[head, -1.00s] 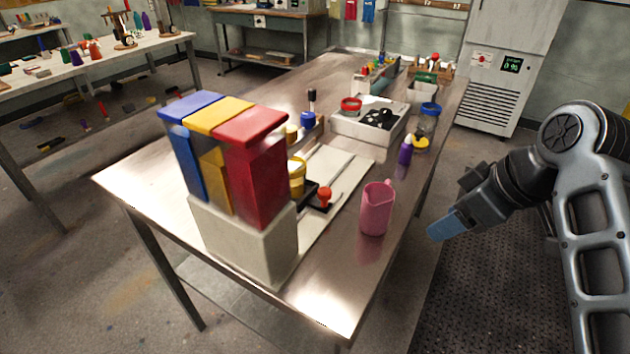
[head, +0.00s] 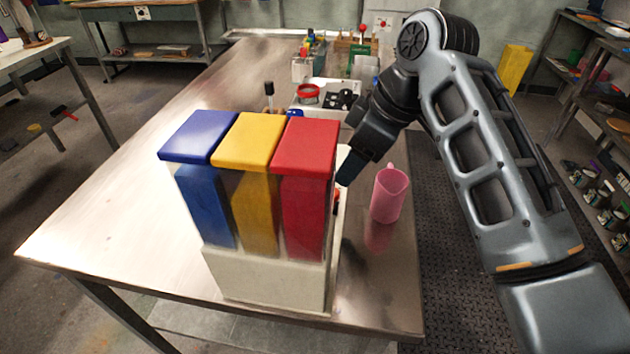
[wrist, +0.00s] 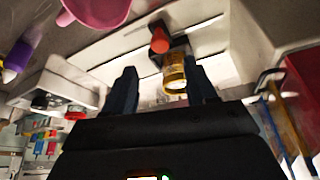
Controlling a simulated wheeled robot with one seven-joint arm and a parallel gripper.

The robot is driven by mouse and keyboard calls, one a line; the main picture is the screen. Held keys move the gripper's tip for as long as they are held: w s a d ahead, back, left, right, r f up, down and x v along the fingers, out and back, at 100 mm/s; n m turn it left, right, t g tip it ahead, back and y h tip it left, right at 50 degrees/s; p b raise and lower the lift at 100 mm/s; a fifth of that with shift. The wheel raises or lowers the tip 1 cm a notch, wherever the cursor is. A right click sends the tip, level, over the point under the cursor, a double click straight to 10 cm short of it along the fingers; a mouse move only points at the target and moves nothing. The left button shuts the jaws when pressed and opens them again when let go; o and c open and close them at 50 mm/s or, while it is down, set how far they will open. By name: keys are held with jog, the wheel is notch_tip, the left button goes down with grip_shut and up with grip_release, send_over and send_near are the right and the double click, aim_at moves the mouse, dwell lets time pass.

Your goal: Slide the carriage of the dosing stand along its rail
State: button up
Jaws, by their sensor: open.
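The dosing stand (head: 262,280) has a cream base with blue, yellow and red lidded hoppers, at the near side of the steel table. Its carriage (wrist: 180,45) is dark, with a red knob (wrist: 159,41) and a yellow cup (wrist: 174,73), on a pale rail board (wrist: 125,48). In the head view the hoppers and my arm hide most of the carriage; only a bit of red shows beside the red hopper. My gripper (head: 347,178) is open, pointing down just right of the red hopper. In the wrist view the cup appears between its fingers (wrist: 163,88); contact cannot be told.
A pink jug (head: 389,195) stands close to the right of my gripper, near the table edge. A white tray (head: 313,112) with a red ring and dark items lies behind. The table's left side (head: 120,190) is clear.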

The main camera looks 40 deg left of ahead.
jog(key=p+x, duration=0.1)
jog(key=x, duration=0.6)
jog(key=shift+s+a+f, duration=0.1)
jog(key=shift+f, duration=0.2)
grip_shut()
dwell(0.4)
